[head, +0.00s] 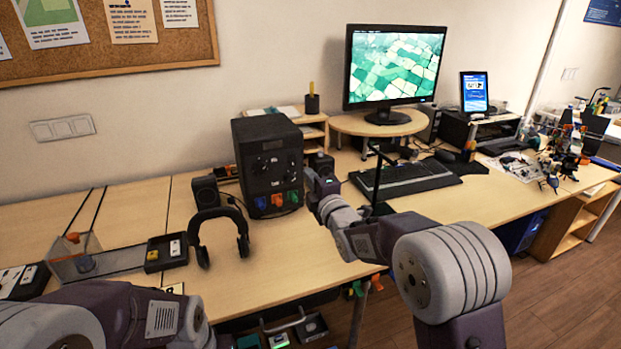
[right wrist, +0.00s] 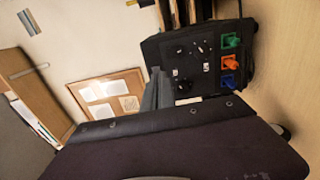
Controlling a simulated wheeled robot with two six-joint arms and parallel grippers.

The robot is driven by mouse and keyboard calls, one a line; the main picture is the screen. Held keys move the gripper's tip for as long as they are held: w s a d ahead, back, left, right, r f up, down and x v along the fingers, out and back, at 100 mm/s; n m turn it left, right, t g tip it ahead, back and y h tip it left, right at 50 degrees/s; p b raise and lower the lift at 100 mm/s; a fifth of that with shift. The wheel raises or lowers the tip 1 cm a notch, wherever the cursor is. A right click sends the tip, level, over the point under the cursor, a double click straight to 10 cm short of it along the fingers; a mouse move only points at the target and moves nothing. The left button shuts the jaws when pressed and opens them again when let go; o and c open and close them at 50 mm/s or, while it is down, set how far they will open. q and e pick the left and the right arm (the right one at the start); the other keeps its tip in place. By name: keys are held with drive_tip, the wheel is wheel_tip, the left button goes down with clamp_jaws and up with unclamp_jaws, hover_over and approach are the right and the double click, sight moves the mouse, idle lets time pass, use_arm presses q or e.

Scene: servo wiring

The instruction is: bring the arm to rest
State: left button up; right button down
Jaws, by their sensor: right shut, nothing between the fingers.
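My right arm reaches in from the lower right in the head view. Its gripper (head: 310,176) is just right of a black box (head: 266,150) with colored sockets, above the desk. In the right wrist view the gripper fingers (right wrist: 157,88) are together with nothing between them, and the black box (right wrist: 195,65) shows behind them with green, orange and blue plugs. Whether the fingers touch the box is not clear. My left arm shows at the lower left of the head view, but its gripper is out of sight.
Black headphones (head: 220,232) lie left of the box. A keyboard (head: 405,180) and a monitor (head: 395,70) are to the right. A clear tray (head: 95,262) and a small black switch block (head: 166,252) are at the left.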

drive_tip(key=s+d+r+m+h, duration=0.2)
drive_tip(key=d, duration=0.5)
drive_tip(key=s+d+f+m+g+h, duration=0.1)
drive_tip(key=s+d+f+m+g, duration=0.1)
drive_tip(key=s+d+f+m, duration=0.3)
drive_tip(key=s+d+f+m+g+h, duration=0.1)
drive_tip(key=s+f+g+h, duration=0.15)
drive_tip(key=f, duration=0.45)
drive_tip(key=s+d+f+m+g, duration=0.1)
drive_tip(key=s+f+m+g, duration=0.6)
drive_tip(key=s, duration=0.6)
drive_tip(key=s+d+f+m+g, duration=0.1)
drive_tip(key=s+f+m+g, duration=0.55)
drive_tip(key=s, duration=0.65)
wheel_tip(320, 180, up, 16)
drive_tip(key=t+p, duration=0.1)
drive_tip(key=p, duration=1.7)
drive_tip(key=shift+w+a+r+t, duration=0.2)
drive_tip(key=shift+w+a+t, duration=0.05)
drive_tip(key=shift+w+t, duration=0.15)
